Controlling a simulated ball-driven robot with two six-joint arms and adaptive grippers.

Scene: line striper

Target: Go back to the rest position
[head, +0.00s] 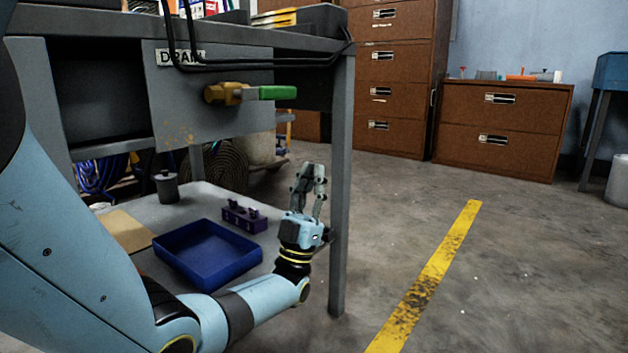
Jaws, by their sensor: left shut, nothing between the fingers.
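My left gripper (311,184) is in the middle of the head view, pointing up, with its fingers together and nothing between them. It is in front of the grey bench, close to the bench's right front leg (341,200). My left arm (240,305) comes in from the lower left and bends upward at the wrist. My right gripper does not show.
The bench has a panel marked DRAIN (181,57) and a green-handled valve (277,92). Its lower shelf holds a blue tray (208,254), a purple block (244,218) and a grey canister (167,187). Brown cabinets (504,131) stand behind. The floor right of the yellow line (440,254) is clear.

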